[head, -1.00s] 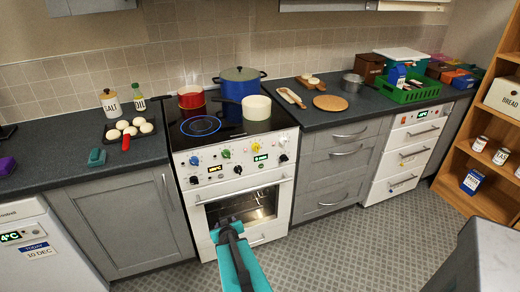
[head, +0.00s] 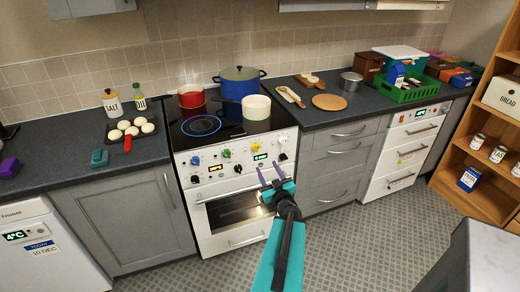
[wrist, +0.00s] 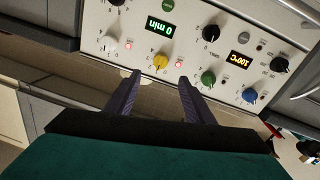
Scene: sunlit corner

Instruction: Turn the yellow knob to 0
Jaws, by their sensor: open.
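The yellow knob (head: 256,147) is on the upper row of the white cooker's control panel (head: 212,178), right of the green knob (head: 226,153). In the wrist view the yellow knob (wrist: 160,62) appears just beyond and between my fingertips, with a lit red lamp beside it. Its pointer setting is too small to read. My gripper (head: 271,174) is in front of the panel, slightly below and right of the yellow knob in the head view. The purple fingers (wrist: 159,82) are apart with nothing between them, and no contact with the knob is visible.
Nearby on the panel are a white knob (wrist: 111,44), a blue knob (wrist: 249,95), black knobs (wrist: 211,33) and a green display (wrist: 160,27). The oven door handle (head: 240,190) runs below. A cream pot (head: 256,107) stands on the hob above.

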